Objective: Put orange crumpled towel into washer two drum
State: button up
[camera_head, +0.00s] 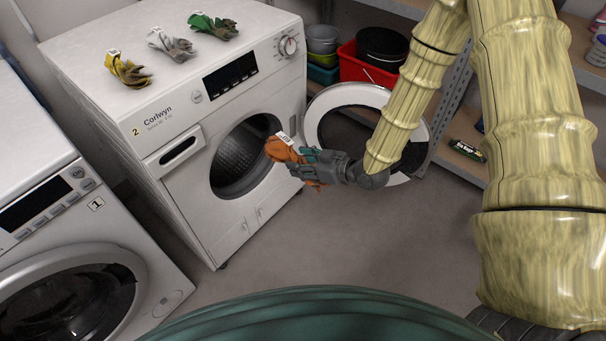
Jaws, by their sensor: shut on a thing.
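The orange crumpled towel (281,149) is in my gripper (293,163), with a small white tag on its top. My gripper is shut on it and holds it in the air in front of washer two, at the right side of the drum opening. The towel's far side is hidden.
Yellow (127,69), white (171,45) and green (213,25) crumpled cloths lie on washer two's top. Washer one (75,255) stands at the left, its door shut. Shelves with a red bin (365,68) are behind the open door. The grey floor in front is clear.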

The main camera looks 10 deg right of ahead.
jog(key=shift+d+f+b, duration=0.1)
jog(key=shift+f+b, duration=0.25)
jog(key=shift+f, duration=0.3)
jog(key=shift+w+a+f+b, duration=0.3)
jog(key=shift+w+a+b, duration=0.05)
jog(key=shift+w+a, duration=0.05)
jog(key=b+x, duration=0.5)
jog(key=x, duration=0.8)
jog(key=b+x, duration=0.6)
jog(key=x, duration=0.7)
jog(key=a+b+x, duration=0.1)
jog(key=b+x, duration=0.5)
jog(key=x, duration=0.8)
jog(key=shift+s+r, duration=0.15)
jog(key=shift+r, duration=0.25)
jog(key=shift+c, duration=0.2)
jog(key=shift+b+x, duration=0.5)
jog(key=shift+x, duration=0.7)
jog(key=shift+r, duration=0.1)
jog(key=shift+f, duration=0.2)
jog(key=shift+f+b, duration=0.9)
jog(key=shift+f, duration=1.1)
jog(key=o, duration=1.2)
jog(key=shift+o, duration=0.2)
jog(key=shift+r, duration=0.1)
